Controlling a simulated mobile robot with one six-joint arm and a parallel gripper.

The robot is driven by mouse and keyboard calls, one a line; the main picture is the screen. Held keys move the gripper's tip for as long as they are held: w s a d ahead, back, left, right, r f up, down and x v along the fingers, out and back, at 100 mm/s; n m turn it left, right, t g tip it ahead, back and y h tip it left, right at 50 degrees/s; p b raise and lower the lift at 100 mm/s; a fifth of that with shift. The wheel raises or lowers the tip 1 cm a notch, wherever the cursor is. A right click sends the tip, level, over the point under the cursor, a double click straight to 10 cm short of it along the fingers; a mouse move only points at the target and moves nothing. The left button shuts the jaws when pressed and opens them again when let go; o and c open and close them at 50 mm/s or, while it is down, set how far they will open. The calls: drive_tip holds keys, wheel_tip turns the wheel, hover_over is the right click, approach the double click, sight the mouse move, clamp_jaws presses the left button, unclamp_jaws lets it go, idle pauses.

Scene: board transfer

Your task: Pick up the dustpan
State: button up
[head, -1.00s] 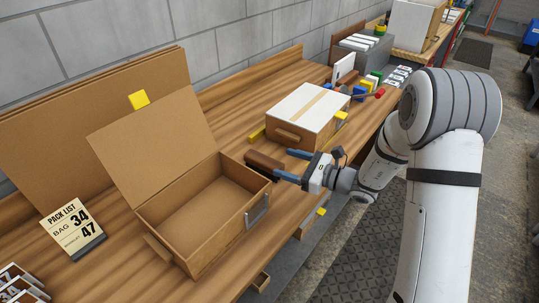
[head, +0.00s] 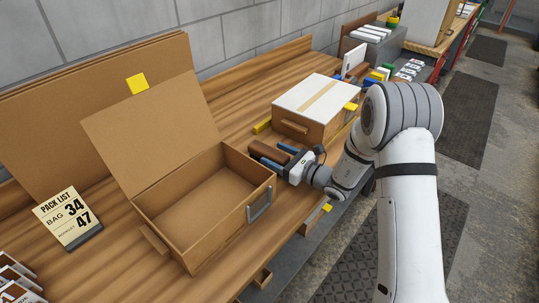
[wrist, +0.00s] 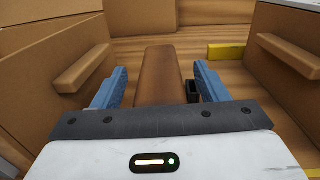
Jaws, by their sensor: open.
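No thing that I can clearly tell is a dustpan shows in these frames. A long brown block-like object (wrist: 158,76) lies on the bench between my gripper's fingers; it also shows in the head view (head: 266,152). A small black part (wrist: 193,90) shows beside it, near the right finger. My gripper (wrist: 160,82) has two blue fingers, open, one on each side of the brown object, with gaps visible. In the head view my gripper (head: 270,157) is between the open cardboard box and the closed box. The object's near end is hidden by my gripper.
The open empty cardboard box (head: 170,235) stands close on the left, lid raised. The closed box (head: 318,92) with a white top stands close behind. A yellow strip (wrist: 227,52) lies on the wooden bench (head: 232,100). A pack list card (head: 68,217) stands front left.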

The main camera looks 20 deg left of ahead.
drive_tip(key=shift+w+a, duration=0.15)
drive_tip(key=shift+a, duration=0.2)
drive_tip(key=c, duration=1.2)
drive_tip(key=shift+o, duration=0.2)
